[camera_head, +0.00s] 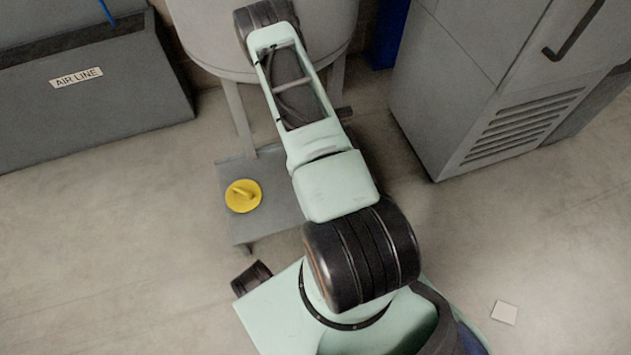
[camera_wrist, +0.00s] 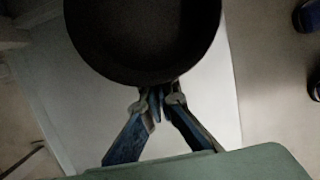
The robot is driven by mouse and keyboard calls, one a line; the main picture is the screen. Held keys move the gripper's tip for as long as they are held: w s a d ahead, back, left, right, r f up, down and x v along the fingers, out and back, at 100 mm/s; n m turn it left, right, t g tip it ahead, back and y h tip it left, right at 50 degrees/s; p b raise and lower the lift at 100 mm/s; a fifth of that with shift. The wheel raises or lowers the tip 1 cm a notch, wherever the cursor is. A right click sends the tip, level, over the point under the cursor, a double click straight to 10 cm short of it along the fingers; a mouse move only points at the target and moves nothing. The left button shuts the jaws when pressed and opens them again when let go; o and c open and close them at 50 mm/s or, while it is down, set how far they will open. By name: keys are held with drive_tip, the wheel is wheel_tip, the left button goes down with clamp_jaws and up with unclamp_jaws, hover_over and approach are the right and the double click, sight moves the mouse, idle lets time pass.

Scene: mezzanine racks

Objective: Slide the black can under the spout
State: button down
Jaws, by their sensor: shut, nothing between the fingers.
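The black can (camera_wrist: 145,35) shows in the wrist view as a wide, dark round shape at the top middle, over a pale flat surface. My gripper (camera_wrist: 160,95) is shut and empty, with its fingertips right at the can's near edge. I cannot tell whether they touch it. In the head view I cannot make out the can or my fingertips, and my arm covers the middle of the picture. The spout is not visible in either view. A large pale tank (camera_head: 205,40) on legs stands at the top of the head view.
A low grey plate (camera_head: 275,195) lies below the tank, with a yellow disc with a handle (camera_head: 243,195) on it. A grey box marked AIR LINE (camera_head: 90,95) is at the left. A grey cabinet (camera_head: 480,80) with vents stands at the right. The floor at lower left is clear.

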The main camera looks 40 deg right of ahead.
drive_tip(key=a, duration=0.2)
drive_tip(key=w+a, duration=0.1)
drive_tip(key=a, duration=0.1)
drive_tip(key=shift+w, duration=0.15)
drive_tip(key=p+v, duration=0.3)
drive_tip(key=v, duration=0.7)
